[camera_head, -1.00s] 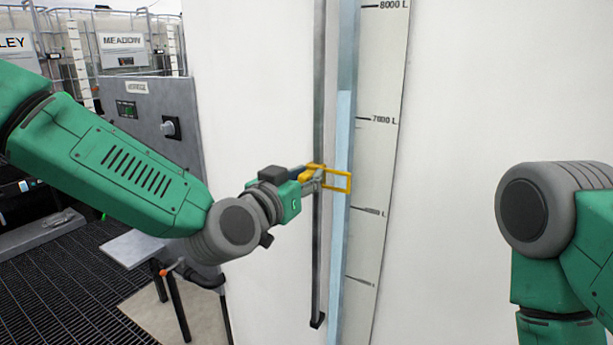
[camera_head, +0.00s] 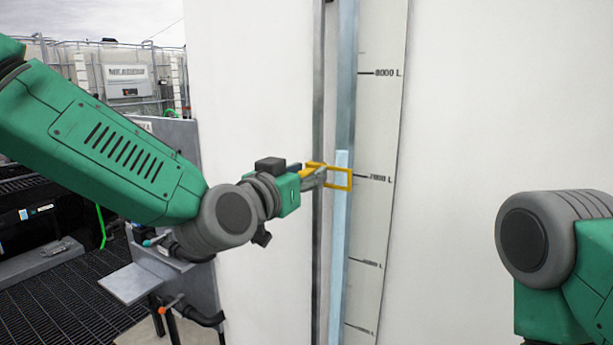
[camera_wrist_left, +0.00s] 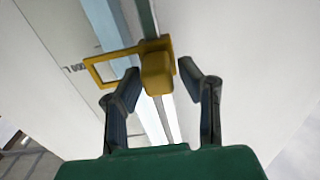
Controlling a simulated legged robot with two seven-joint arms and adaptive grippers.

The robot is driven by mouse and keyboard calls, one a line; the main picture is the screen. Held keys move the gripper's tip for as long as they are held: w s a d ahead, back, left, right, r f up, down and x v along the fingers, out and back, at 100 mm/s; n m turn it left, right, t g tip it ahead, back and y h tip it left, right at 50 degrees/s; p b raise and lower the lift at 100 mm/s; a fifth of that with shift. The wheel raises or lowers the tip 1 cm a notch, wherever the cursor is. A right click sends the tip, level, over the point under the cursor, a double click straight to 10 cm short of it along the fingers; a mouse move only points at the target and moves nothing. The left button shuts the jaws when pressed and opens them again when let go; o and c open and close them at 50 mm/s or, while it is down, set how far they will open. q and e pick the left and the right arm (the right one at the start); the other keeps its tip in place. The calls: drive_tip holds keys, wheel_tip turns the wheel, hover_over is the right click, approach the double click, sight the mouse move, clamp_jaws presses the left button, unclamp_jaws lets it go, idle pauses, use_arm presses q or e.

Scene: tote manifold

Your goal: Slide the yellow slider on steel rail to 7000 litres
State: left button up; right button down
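The yellow slider (camera_head: 337,179) sits on the steel rail (camera_head: 318,250), its open frame reaching right across the blue level strip (camera_head: 341,215) to the scale. The frame is level with the 7000 L mark (camera_head: 379,177). My left gripper (camera_head: 318,177) is at the slider from the left. My right gripper is out of view; only part of that arm shows.
The white scale (camera_head: 380,130) shows the 8000 L mark (camera_head: 388,73) above. A grey panel with pipes and a shelf (camera_head: 130,283) stands lower left over dark grating. The white tank wall right of the scale is clear.

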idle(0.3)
use_arm(q)
drive_tip(key=shift+s+a+f, duration=0.1)
drive_tip(key=shift+s+a, duration=0.05)
drive_tip(key=shift+s, duration=0.1)
drive_tip(key=v, duration=1.1)
drive_tip(key=shift+a, duration=0.15)
drive_tip(key=shift+s, duration=0.1)
